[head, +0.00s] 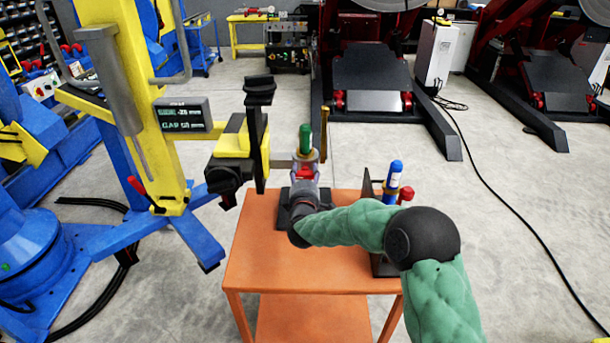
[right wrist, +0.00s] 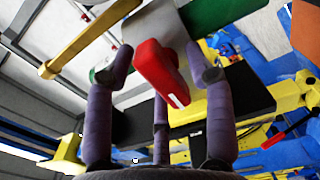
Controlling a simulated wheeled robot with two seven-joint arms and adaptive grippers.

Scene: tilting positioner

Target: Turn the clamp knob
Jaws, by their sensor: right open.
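A red knob with a white mark (right wrist: 160,75) shows in the right wrist view between the fingers of my right gripper (right wrist: 161,68). The purple fingers stand spread on either side of it, and I cannot tell whether any touches it. In the head view my right gripper (head: 304,186) is over the orange table, with a red part (head: 305,172) just beyond it and a green handle (head: 305,138) above. The yellow and black positioner head (head: 240,150) is just left of the gripper. My left gripper is not in view.
The orange table (head: 262,262) also carries a dark stand with a blue capped tool (head: 395,175) and a red knob-topped one (head: 405,194) at right. A display box (head: 182,115) is on the yellow column (head: 140,75).

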